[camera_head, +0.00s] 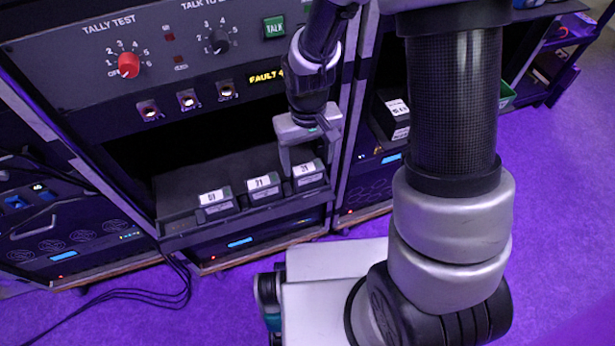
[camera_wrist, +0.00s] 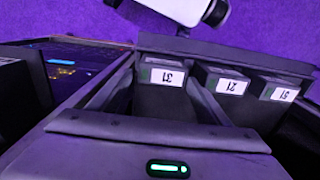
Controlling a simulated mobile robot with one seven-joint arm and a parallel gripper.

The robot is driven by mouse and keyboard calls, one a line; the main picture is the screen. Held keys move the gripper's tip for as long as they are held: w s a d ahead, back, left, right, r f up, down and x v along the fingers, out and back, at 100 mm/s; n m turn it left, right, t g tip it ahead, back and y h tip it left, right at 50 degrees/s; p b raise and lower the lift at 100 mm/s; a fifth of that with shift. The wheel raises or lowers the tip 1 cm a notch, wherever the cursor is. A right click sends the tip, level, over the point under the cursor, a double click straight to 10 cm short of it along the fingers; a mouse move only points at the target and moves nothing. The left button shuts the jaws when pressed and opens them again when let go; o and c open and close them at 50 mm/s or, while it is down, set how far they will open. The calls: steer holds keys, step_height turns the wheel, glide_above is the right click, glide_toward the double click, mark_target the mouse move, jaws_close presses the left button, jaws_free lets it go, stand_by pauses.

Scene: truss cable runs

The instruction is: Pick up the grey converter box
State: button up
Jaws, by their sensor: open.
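Three dark grey boxes with white number labels stand in a row on a pulled-out drawer or tray (camera_head: 180,232). The left box (camera_head: 216,208), the middle box (camera_head: 262,190) and the right box (camera_head: 308,180) look alike, so I cannot tell by colour which is the converter box. In the wrist view the right box (camera_wrist: 160,98) lies nearest the middle, with the middle box (camera_wrist: 230,100) and left box (camera_wrist: 272,108) to its right. My gripper (camera_head: 304,165) is open and points down over the right box, its fingers close to it. Contact is not clear.
A rack panel with a red knob (camera_head: 129,65) and a lit fault display (camera_head: 267,76) overhangs the drawer. Rack posts stand close on both sides. Black cables (camera_head: 150,295) lie on the purple floor at left. Another rack bay with dark boxes (camera_head: 392,115) is to the right.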

mark_target(307, 168)
steer(key=f, duration=0.3)
steer(key=f+b, duration=0.1)
steer(key=shift+s+f, duration=0.35)
steer(key=c, duration=1)
